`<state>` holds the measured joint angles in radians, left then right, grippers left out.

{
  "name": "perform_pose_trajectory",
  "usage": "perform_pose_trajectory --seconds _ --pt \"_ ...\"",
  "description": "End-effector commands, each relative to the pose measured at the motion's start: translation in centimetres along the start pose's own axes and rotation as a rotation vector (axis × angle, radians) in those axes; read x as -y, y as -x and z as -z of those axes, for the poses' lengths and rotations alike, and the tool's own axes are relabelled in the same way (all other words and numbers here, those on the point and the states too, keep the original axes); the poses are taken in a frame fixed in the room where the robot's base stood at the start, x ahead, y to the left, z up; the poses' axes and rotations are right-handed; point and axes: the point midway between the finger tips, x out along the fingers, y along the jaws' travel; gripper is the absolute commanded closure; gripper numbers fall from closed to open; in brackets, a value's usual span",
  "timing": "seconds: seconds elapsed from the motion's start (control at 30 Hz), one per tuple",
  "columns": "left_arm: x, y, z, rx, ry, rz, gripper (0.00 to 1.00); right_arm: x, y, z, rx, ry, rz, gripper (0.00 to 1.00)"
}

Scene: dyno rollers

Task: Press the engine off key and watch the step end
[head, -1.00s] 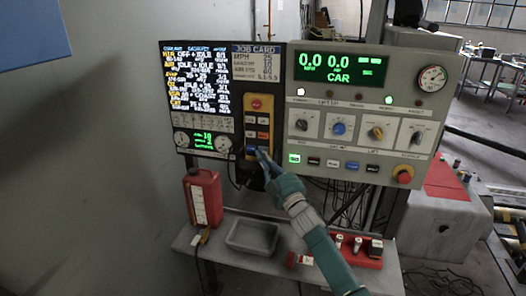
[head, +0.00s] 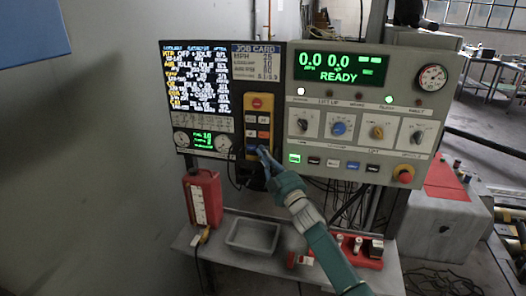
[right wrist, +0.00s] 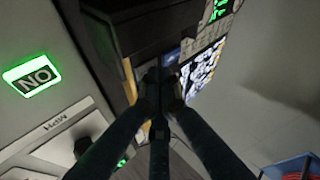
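The yellow key pendant (head: 259,103) hangs between the screen and the grey console in the head view. It has a red button at the top, rows of small keys and a blue key (head: 252,150) at the bottom. Key labels are too small to read, so I cannot tell which is engine off. My right gripper (head: 263,154) is at the pendant's lower end, by the blue key, and hides part of it. In the right wrist view my right gripper's fingers (right wrist: 160,82) are drawn together at the pendant, with nothing seen between them. My left gripper is out of view.
The console display (head: 340,68) reads 0.0, 0.0 and READY. The screen (head: 195,75) and job card sit to the left. Below, a shelf (head: 222,259) bears a red can (head: 204,198) and a grey tray (head: 253,237). A red emergency knob (head: 405,176) is at the console's lower right.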

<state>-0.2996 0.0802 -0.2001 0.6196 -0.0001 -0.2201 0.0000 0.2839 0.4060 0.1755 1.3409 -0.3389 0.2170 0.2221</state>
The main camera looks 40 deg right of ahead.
Motion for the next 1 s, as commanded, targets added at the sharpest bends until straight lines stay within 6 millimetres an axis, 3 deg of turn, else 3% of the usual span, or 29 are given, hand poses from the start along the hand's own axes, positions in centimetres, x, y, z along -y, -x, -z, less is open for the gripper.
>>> perform_pose_trajectory --seconds 1.0 --pt "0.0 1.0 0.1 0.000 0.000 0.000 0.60 1.0 1.4 0.9 0.001 0.000 0.000 1.00"
